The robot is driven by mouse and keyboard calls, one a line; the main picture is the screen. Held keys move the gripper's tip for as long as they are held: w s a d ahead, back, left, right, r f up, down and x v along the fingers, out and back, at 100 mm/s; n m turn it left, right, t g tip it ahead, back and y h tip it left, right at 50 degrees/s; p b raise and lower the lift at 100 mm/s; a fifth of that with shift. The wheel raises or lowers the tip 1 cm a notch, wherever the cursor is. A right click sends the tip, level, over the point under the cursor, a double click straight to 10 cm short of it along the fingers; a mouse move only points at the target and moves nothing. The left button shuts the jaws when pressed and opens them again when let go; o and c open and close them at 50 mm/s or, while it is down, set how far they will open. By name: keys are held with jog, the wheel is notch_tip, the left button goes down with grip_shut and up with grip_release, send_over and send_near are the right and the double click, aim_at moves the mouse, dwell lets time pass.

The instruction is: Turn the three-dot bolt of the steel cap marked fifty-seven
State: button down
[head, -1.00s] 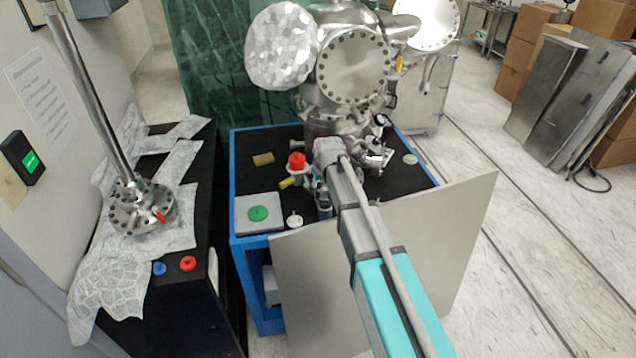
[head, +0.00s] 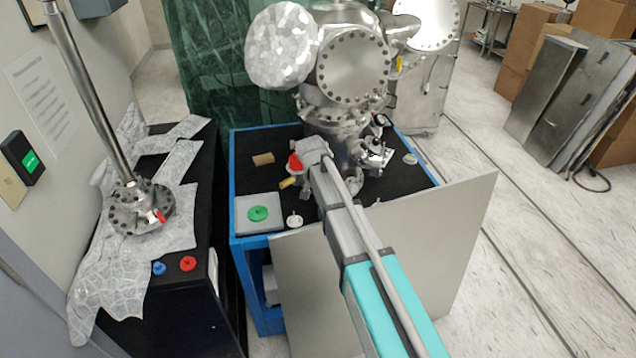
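A steel vacuum chamber with round bolted end caps stands on the black-topped blue cart. One cap (head: 353,68) with a ring of bolts faces me, and another (head: 425,20) is at the upper right. No number or dots can be read on either cap, so I cannot tell which is marked fifty-seven. My arm's wrist (head: 314,152) is over the cart in front of the chamber's lower part, beside a red-topped part (head: 295,161). My gripper's fingers cannot be made out at the wrist.
The blue cart (head: 240,240) also holds a grey plate with a green disc (head: 258,213), a small white part (head: 294,220) and a tan block (head: 263,159). A grey panel (head: 460,215) leans at its front. A steel flange with a pole (head: 140,207) stands on the left bench.

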jog(key=shift+s, duration=0.1)
jog(key=c, duration=0.6)
grip_release()
jog(key=shift+c, duration=0.2)
